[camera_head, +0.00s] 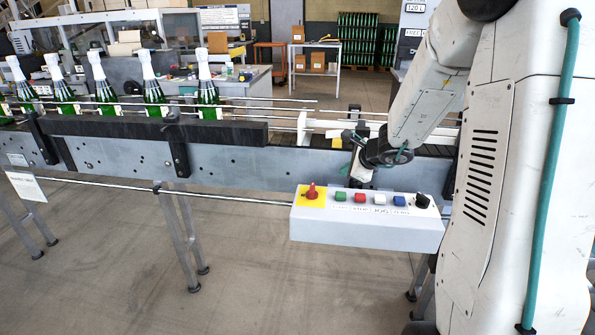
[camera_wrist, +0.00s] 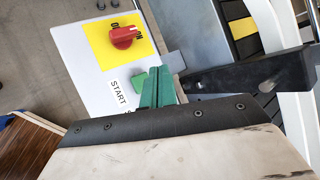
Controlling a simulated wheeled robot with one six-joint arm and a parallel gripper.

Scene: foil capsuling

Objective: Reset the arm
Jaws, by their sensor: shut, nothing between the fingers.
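My arm reaches down from the right in the head view, and my gripper (camera_head: 357,182) is low at the back edge of the control box (camera_head: 365,232). In the wrist view my gripper's green fingers (camera_wrist: 160,88) are together with nothing between them. They appear beside the green button (camera_wrist: 140,80) near the START label; I cannot tell whether they touch it. The box carries a red knob (camera_head: 311,191) on a yellow plate, also seen in the wrist view (camera_wrist: 124,37), then green, red, white and blue buttons and a black switch (camera_head: 422,200).
The conveyor (camera_head: 120,150) runs across behind the box, with several foil-topped green bottles (camera_head: 152,88) at left. Its rails and white guides (camera_head: 310,125) lie close to my gripper. Open floor (camera_head: 120,270) lies in front.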

